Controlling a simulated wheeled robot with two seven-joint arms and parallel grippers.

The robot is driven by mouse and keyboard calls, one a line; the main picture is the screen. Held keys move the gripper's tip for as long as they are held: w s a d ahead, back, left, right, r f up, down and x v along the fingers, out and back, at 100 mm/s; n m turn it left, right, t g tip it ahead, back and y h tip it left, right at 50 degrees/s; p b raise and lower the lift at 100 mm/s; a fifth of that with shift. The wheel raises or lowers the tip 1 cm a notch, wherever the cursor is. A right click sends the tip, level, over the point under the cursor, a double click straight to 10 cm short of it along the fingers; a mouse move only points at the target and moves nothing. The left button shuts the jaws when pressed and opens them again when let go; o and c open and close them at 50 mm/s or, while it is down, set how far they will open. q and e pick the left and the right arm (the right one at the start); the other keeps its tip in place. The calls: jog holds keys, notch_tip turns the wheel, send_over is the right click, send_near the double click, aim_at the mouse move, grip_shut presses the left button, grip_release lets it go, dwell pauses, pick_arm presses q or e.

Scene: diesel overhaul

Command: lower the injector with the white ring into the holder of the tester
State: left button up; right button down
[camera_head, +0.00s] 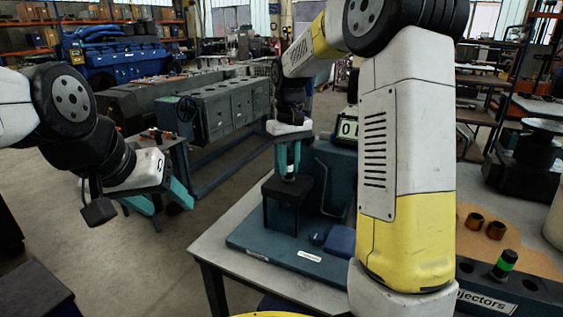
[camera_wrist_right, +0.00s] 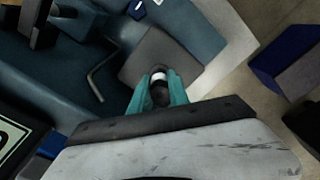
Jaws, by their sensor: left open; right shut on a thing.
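My right gripper (camera_head: 288,172) is shut on the dark injector with the white ring (camera_wrist_right: 159,78), directly above the holder. The white band shows between the teal fingertips in the right wrist view (camera_wrist_right: 158,88). The holder (camera_head: 285,192) is a black stand with a flat top on the blue tester (camera_head: 265,244). The injector's lower end is hidden, so I cannot tell whether it has entered the holder. The holder's dark top also shows in the wrist view (camera_wrist_right: 165,52). My left gripper (camera_head: 158,203) is open and empty, left of the table, away from the tester.
The tester has a display reading 0 (camera_head: 347,128) and a bent pipe beside the holder. At right, the injector rack (camera_head: 490,303) holds an injector with a green ring (camera_head: 506,263). The front left table corner is clear.

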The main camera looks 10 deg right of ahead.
jog(key=c, duration=1.2)
grip_release()
jog(key=shift+o, duration=0.4)
jog(key=o, duration=0.4)
jog(key=shift+c, duration=0.2)
jog(key=shift+r, duration=3.5)
